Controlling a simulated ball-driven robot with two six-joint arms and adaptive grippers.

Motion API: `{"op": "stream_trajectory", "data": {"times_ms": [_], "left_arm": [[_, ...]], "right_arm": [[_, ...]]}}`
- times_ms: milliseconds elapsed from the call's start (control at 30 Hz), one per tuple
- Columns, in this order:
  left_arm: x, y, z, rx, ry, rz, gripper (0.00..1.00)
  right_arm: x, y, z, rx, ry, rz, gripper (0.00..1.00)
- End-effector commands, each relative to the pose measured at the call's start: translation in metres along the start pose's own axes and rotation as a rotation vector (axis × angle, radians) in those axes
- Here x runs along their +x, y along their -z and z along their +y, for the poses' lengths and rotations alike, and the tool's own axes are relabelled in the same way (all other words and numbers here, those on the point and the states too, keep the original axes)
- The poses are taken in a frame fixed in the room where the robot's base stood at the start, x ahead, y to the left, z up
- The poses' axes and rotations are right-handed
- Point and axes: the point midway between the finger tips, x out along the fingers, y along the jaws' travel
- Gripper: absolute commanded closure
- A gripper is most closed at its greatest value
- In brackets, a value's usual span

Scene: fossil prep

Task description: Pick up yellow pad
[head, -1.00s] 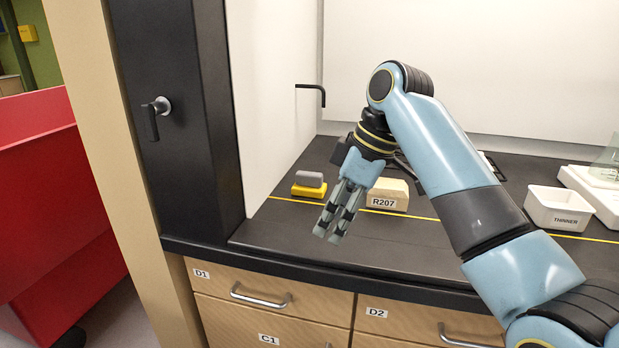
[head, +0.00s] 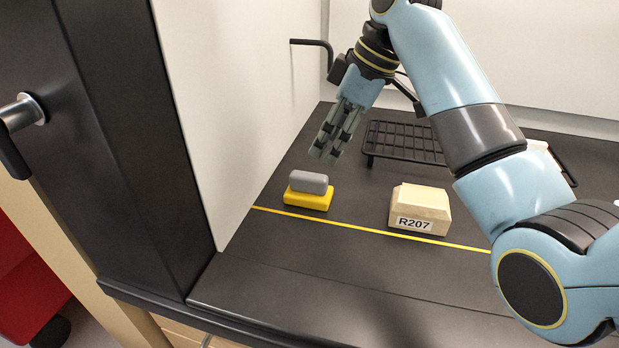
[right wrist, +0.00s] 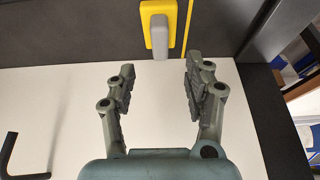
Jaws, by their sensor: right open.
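The yellow pad (head: 307,199) lies on the black bench top near the white side wall, with a grey block (head: 309,182) resting on it. In the right wrist view the yellow pad (right wrist: 151,10) and the grey block (right wrist: 160,38) show at the top, beyond and between the fingertips. My right gripper (head: 328,150) is above and behind the pad in the head view, fingers pointing down, apart from it. In the right wrist view the right gripper (right wrist: 158,78) is open and empty. My left gripper is not in view.
A beige block labelled R207 (head: 420,209) sits to the right of the pad. A black wire rack (head: 404,143) stands behind it. A black bent rod (head: 312,43) juts from the white wall (head: 215,90). A yellow line (head: 350,228) crosses the bench; the bench front is clear.

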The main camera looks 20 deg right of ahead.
Motion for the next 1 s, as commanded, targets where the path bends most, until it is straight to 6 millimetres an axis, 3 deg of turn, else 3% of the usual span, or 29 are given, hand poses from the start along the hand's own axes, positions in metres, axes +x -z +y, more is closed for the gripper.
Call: {"op": "stream_trajectory", "data": {"times_ms": [100, 267, 633, 933, 1000], "left_arm": [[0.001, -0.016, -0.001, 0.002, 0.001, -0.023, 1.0], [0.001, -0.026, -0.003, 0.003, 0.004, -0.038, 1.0], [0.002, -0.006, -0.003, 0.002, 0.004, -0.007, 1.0], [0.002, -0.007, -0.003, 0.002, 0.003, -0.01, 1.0], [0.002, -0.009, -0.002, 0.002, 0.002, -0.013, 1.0]], "right_arm": [[0.023, -0.001, -0.001, 0.001, 0.005, -0.002, 0.48], [0.041, -0.001, -0.001, 0.0, 0.002, -0.001, 0.48], [0.088, -0.002, 0.001, 0.001, 0.004, -0.002, 0.48], [0.095, -0.002, 0.002, 0.0, 0.001, -0.001, 0.48], [0.095, -0.002, 0.002, 0.0, 0.001, -0.001, 0.56]]}}
